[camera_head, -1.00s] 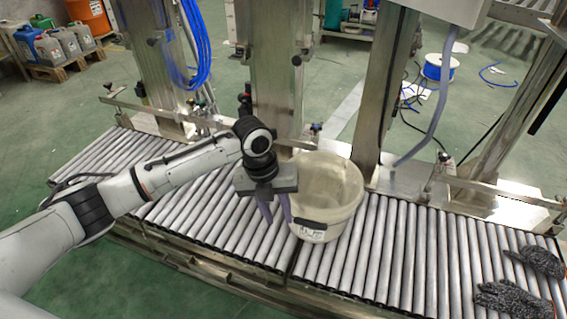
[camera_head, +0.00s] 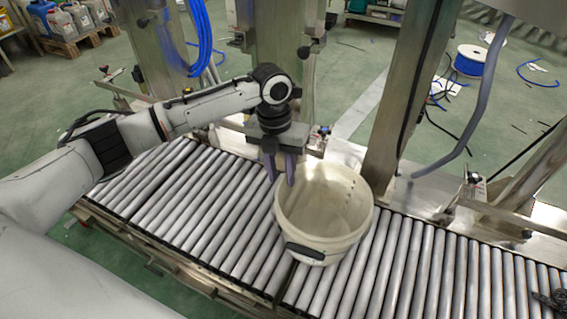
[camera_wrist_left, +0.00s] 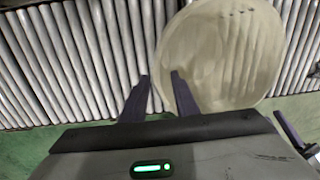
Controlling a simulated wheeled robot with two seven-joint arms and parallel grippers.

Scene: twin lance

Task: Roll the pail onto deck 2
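The pail (camera_head: 325,235) is a cream, open-topped bucket with a dark grip on its near side. It stands upright on the roller conveyor, close to the seam between two roller sections (camera_head: 287,283). My left gripper (camera_head: 281,180) points down at the pail's back-left rim, its two purple fingers apart. In the left wrist view the pail (camera_wrist_left: 225,50) fills the upper right. There, one fingertip of the left gripper (camera_wrist_left: 160,76) overlaps the pail's edge and the other is outside it; I cannot tell whether either touches. No deck number is legible.
Bare rollers (camera_head: 190,215) extend left of the pail, and more bare rollers (camera_head: 440,270) extend right. Metal posts (camera_head: 405,110) stand behind the conveyor. A blue cable spool (camera_head: 471,60) is on the floor behind.

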